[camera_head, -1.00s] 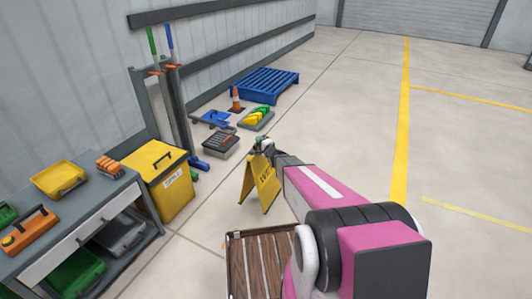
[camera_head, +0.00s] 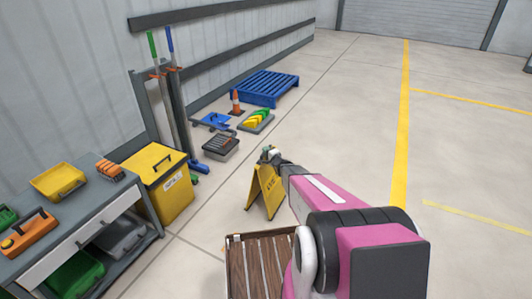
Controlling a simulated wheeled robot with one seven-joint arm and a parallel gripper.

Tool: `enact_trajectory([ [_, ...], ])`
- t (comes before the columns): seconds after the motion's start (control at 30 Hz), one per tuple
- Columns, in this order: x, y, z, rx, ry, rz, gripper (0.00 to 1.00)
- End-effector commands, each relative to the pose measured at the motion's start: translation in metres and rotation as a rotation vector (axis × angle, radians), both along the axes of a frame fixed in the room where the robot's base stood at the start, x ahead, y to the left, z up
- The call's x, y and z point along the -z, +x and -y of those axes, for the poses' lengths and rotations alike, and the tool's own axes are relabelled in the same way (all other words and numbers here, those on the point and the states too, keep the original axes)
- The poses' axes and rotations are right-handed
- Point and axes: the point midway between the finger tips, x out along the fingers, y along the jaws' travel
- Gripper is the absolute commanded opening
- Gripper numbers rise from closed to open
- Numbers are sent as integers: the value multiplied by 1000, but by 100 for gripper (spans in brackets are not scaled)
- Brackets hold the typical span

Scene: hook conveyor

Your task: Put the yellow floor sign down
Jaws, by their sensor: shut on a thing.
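The yellow floor sign (camera_head: 265,193) is an A-shaped folding sign with dark lettering, its two panels spread apart. It is upright, right of the yellow bin and beyond the wooden slatted surface. My gripper (camera_head: 270,154) is at the top of the sign and is shut on it. My pink and dark arm reaches in from the lower right and hides part of the sign's right side. I cannot tell whether the sign's feet touch the floor.
A yellow lidded bin (camera_head: 160,185) stands left of the sign, beside a grey workbench (camera_head: 92,215). A dark crate (camera_head: 220,146), orange cone (camera_head: 236,101) and blue pallet (camera_head: 264,87) lie farther back along the wall. A wooden slatted surface (camera_head: 262,265) is in front. The floor to the right is clear.

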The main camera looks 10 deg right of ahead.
Motion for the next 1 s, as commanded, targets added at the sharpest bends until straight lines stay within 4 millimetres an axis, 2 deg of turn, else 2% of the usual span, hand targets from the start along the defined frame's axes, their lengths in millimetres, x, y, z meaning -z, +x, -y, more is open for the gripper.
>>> enact_trajectory([
  [0.2, 2, 0, 0, -1, 2, 1, 0],
  [0.23, 3, 0, 0, 0, 0, 0, 20],
  [0.3, 3, 0, 0, 0, 0, 0, 42],
  [0.7, -1, 0, 0, 0, 0, 0, 42],
  [0.87, -1, -14, 6, 1, 0, 0, 42],
  [1.0, -1, -35, 14, 1, 0, -2, 42],
])
